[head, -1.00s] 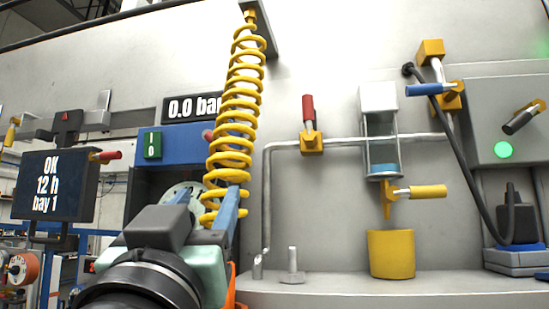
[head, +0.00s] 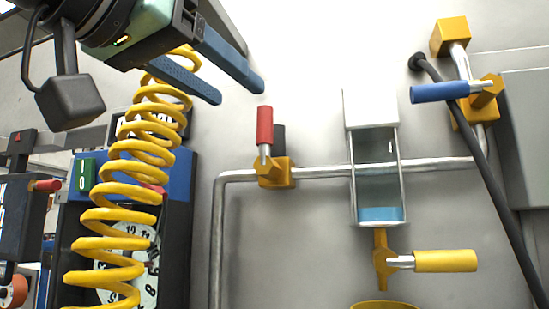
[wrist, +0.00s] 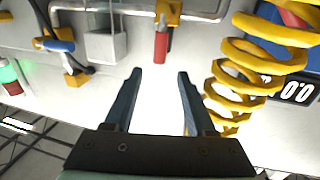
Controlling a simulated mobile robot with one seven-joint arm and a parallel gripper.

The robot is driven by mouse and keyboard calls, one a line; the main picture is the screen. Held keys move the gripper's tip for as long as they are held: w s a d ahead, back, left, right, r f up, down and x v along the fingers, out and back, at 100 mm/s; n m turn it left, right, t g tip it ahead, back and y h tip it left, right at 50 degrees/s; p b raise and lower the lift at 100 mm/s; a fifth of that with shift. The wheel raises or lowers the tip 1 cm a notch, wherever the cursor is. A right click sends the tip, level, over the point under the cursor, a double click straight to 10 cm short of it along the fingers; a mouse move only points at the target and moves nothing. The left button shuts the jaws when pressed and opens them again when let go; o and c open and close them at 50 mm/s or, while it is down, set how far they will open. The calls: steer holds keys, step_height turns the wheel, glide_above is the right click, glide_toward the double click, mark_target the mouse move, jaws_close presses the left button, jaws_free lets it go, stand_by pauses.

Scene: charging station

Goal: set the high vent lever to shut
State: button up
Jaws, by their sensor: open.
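The levers carry no readable labels. The highest has a blue handle (head: 439,92) pointing left from a yellow valve body (head: 474,110), across its steep pipe; I take it as the vent lever. It also shows at upper left in the wrist view (wrist: 58,46). A red-handled lever (head: 265,126) stands upright on the horizontal pipe; its red handle is just beyond my fingertips in the wrist view (wrist: 161,47). A yellow-handled lever (head: 445,261) points right below the sight glass. My gripper (head: 241,95) is open and empty, above and left of the red handle, touching no lever.
A yellow coiled hose (head: 125,205) hangs left of the red lever, close to my gripper. A glass vessel (head: 376,180) with blue liquid stands between the red and blue levers. A black cable (head: 480,165) runs down beside the blue handle. The wall between has free room.

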mark_target(261, 108)
steer(key=p+x, duration=0.5)
steer(key=x, duration=0.5)
steer(key=shift+d+r, duration=0.1)
steer(key=shift+p+x, duration=0.4)
steer(key=shift+x, duration=0.35)
steer(key=shift+c, duration=0.2)
jaws_close()
